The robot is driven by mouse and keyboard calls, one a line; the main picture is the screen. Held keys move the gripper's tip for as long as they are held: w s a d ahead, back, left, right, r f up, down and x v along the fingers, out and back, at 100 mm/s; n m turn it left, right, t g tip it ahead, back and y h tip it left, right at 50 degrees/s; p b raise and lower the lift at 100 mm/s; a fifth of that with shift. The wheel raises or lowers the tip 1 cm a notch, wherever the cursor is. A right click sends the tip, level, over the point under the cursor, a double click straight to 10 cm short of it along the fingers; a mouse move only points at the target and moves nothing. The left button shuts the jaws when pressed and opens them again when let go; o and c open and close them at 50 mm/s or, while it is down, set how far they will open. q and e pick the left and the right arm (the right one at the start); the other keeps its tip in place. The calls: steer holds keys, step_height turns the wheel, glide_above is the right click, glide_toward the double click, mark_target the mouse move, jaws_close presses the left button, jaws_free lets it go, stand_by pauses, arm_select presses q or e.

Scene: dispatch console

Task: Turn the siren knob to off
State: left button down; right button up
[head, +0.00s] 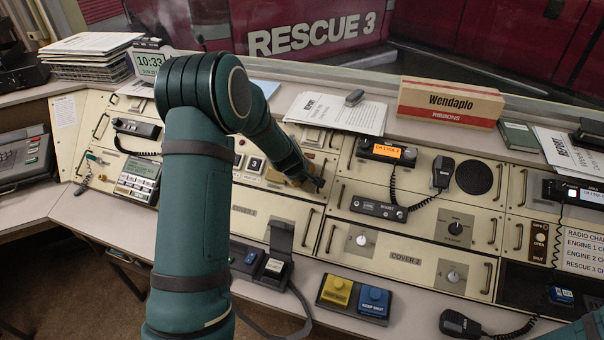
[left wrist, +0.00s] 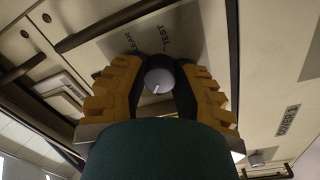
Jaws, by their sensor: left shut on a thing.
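My left gripper (head: 308,182) is at the upper middle of the console, its arm crossing the head view. In the left wrist view its yellow-and-black fingers (left wrist: 160,72) are shut on a round grey knob (left wrist: 158,82) with a white pointer line. Lettering beside this knob reads "TEST" and, partly covered, what looks like "CLEAR". I cannot read the word siren there. In the head view the gripper hides this knob. My right gripper is not in view.
Handles stand out from the panels around the gripper. A radio (head: 387,151) with a corded microphone (head: 442,172) is to its right. A yellow button (head: 337,290) and a blue button (head: 374,301) sit at the front. A ribbon box (head: 448,103) stands on the ledge.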

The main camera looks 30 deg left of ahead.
arm_select(q)
steer(key=shift+a+n, duration=0.1)
steer(key=shift+n, duration=1)
steer(key=c, duration=0.9)
jaws_free()
steer(key=shift+s+r, duration=0.1)
steer(key=shift+r, duration=0.05)
steer(key=shift+v, duration=5.85)
